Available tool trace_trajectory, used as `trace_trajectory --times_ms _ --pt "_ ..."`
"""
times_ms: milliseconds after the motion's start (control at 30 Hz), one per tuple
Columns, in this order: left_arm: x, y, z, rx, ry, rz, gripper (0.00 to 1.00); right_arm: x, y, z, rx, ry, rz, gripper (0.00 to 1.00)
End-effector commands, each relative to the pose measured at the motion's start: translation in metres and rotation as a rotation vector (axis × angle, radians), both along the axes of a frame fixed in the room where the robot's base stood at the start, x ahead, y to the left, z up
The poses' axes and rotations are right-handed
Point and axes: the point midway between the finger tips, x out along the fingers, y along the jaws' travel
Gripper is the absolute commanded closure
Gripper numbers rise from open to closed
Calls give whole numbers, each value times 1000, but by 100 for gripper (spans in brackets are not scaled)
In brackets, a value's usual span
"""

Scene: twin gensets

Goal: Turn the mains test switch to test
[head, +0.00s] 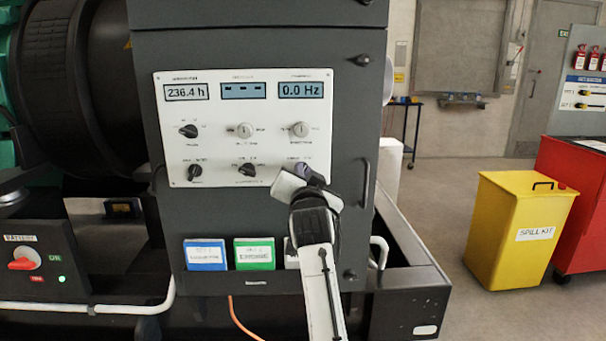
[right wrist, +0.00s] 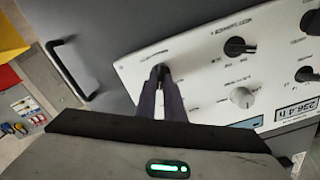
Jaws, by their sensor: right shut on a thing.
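The white control panel (head: 215,150) is on the front of a dark grey cabinet, with three displays above two rows of knobs. My right gripper (head: 303,172) is at the lower right knob and hides most of it in the head view. In the right wrist view my right gripper (right wrist: 160,98) has its two fingers closed on the sides of this dark knob (right wrist: 160,70), the switch in my grip. Its small label is too blurred to read, so I cannot tell its marked position. My left gripper is not in view.
Other knobs sit close by: the lower middle knob (head: 247,169) and the upper right knob (head: 299,130). A cabinet handle (head: 366,184) stands out to the right. Blue (head: 205,254) and green (head: 254,253) label boxes are below. A yellow spill bin (head: 519,230) stands at right.

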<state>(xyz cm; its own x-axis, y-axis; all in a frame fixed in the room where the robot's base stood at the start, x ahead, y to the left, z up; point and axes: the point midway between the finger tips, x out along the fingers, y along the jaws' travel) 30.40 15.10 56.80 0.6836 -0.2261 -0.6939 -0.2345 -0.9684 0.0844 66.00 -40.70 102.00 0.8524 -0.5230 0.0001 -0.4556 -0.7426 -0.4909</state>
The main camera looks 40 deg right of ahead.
Motion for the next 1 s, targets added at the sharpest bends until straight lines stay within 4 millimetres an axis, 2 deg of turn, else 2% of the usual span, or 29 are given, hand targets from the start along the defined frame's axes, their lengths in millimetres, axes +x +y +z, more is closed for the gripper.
trace_trajectory --times_ms 533,567,667,1000 --pt "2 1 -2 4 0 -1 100 0 0 0 25 -14 0 100" --pt "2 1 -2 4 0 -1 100 0 0 0 25 -14 0 88" --pt "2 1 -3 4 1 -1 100 0 0 0 24 -15 0 73" --pt "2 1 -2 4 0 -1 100 -2 2 0 22 -14 1 73"
